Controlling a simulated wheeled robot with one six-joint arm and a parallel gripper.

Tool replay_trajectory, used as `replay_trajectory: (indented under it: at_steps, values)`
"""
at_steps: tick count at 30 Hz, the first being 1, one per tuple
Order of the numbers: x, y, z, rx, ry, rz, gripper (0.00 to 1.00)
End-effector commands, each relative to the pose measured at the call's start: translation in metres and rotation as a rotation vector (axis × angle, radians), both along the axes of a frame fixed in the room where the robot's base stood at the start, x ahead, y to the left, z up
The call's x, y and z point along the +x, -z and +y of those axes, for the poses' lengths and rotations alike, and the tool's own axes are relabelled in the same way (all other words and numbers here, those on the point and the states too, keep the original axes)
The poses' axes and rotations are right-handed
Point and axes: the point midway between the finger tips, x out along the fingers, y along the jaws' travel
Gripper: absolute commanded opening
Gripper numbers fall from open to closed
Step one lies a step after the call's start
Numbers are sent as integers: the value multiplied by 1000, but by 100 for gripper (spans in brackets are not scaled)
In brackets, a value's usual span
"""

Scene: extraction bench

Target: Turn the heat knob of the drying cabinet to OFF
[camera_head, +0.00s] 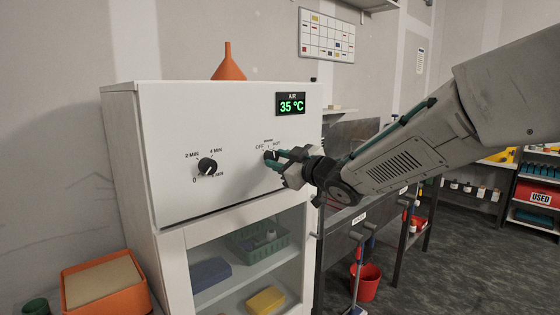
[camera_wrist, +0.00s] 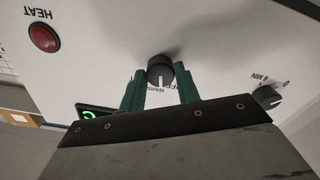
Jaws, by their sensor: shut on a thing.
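The drying cabinet (camera_head: 230,115) is a white box with a glass-fronted lower part. Its heat knob (camera_head: 270,155) is small, round and black, under the lettering OFF, WARM and HOT. In the wrist view the picture is upside down, and the knob (camera_wrist: 160,70) sits between my two green fingers. Its white mark points down in that picture, towards the partly hidden OFF and WARM lettering; I cannot tell the exact setting. My gripper (camera_head: 280,155) reaches in from the right and is shut on the heat knob. The fingers (camera_wrist: 160,88) hide part of the lettering.
A timer knob (camera_head: 207,166) marked in minutes is left of the heat knob. A display (camera_head: 291,104) reads AIR 35 °C. A red round HEAT lamp or button (camera_wrist: 43,37) shows in the wrist view. An orange funnel (camera_head: 229,65) stands on top. An orange tray (camera_head: 103,283) is lower left.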

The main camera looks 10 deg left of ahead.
Motion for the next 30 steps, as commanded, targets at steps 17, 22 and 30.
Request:
replay_trajectory:
  at_steps: [17, 22, 30]
  values:
    - [1, -2, 0, -283, 0, -334, 9]
    - [1, -2, 0, -328, 0, -387, 9]
    - [1, -2, 0, -355, 0, -419, 9]
